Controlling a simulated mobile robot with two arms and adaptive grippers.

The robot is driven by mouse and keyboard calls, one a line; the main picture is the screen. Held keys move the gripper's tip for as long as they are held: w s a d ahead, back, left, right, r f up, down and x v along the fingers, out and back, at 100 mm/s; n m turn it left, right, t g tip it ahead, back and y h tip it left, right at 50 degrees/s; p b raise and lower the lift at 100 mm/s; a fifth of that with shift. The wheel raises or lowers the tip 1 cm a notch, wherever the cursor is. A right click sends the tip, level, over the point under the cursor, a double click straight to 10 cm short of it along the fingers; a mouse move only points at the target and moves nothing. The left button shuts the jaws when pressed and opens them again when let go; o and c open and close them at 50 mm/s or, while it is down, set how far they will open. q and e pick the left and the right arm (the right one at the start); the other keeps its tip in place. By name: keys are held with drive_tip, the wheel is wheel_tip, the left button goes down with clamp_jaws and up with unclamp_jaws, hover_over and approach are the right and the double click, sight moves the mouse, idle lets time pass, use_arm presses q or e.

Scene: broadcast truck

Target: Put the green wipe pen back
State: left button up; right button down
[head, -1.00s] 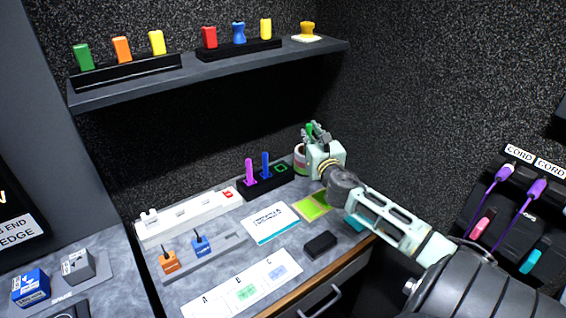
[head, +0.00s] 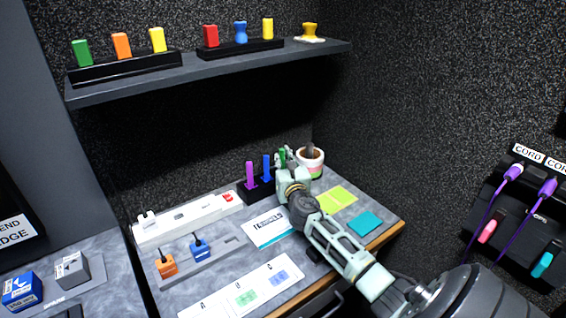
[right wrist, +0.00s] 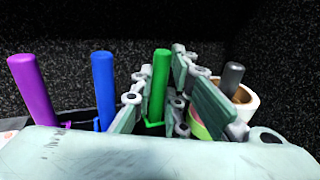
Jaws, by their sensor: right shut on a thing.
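The green wipe pen (right wrist: 159,85) stands upright between the fingers of my right gripper (right wrist: 155,100), which is shut on it. Its lower end is at the green-edged slot of the black pen holder (head: 247,194); I cannot tell how deep it sits. In the head view the green pen (head: 282,155) is partly hidden by the gripper (head: 287,157). The purple pen (head: 250,174) and the blue pen (head: 266,167) stand in the holder, and the blue pen (right wrist: 104,90) is just left of the fingers in the wrist view. My left gripper is not in view.
A white power strip (head: 188,217) lies left of the holder. Cards and sticky notes (head: 366,223) lie on the desk. A shelf (head: 210,72) hangs above.

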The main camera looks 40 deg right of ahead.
drive_tip(key=c, duration=2.2)
unclamp_jaws()
drive_tip(key=shift+f, duration=0.15)
drive_tip(key=o, duration=0.5)
drive_tip(key=shift+c, duration=0.2)
drive_tip(key=shift+r, duration=0.25)
drive_tip(key=shift+s+a+f, duration=0.15)
drive_tip(key=shift+s, duration=0.15)
drive_tip(key=v, duration=1.1)
drive_tip(key=shift+s+p, duration=0.2)
drive_tip(key=shift+p, duration=0.1)
